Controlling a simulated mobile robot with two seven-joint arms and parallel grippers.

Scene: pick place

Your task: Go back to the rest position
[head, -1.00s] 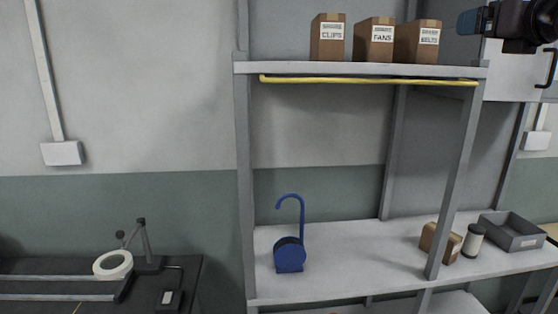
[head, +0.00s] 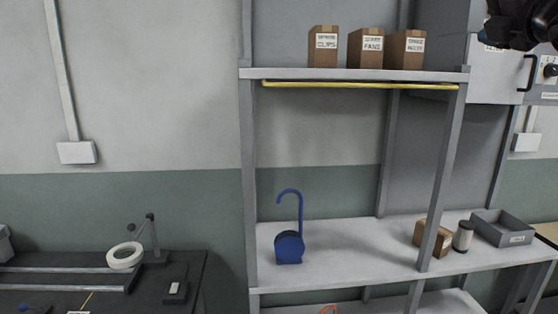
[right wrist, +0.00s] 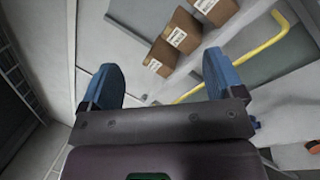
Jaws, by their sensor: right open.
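My right gripper (right wrist: 160,80) is open in the right wrist view, with its two blue fingers wide apart and nothing between them. In the head view only a dark part of my right arm shows at the top right corner; its fingers are out of frame. My left gripper is not in view. Three brown labelled boxes stand on the top shelf: a clips box (head: 323,47), a fans box (head: 365,48) and a third box (head: 404,50). The boxes also show beyond the fingers in the right wrist view (right wrist: 184,31), apart from the gripper.
The shelf unit has a yellow rail (head: 360,85) under its top board. Its middle board (head: 350,245) holds a blue hooked object (head: 289,246), a brown box (head: 430,237), a cylinder (head: 463,236) and a grey tray (head: 505,228). A dark bench (head: 190,285) stands left.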

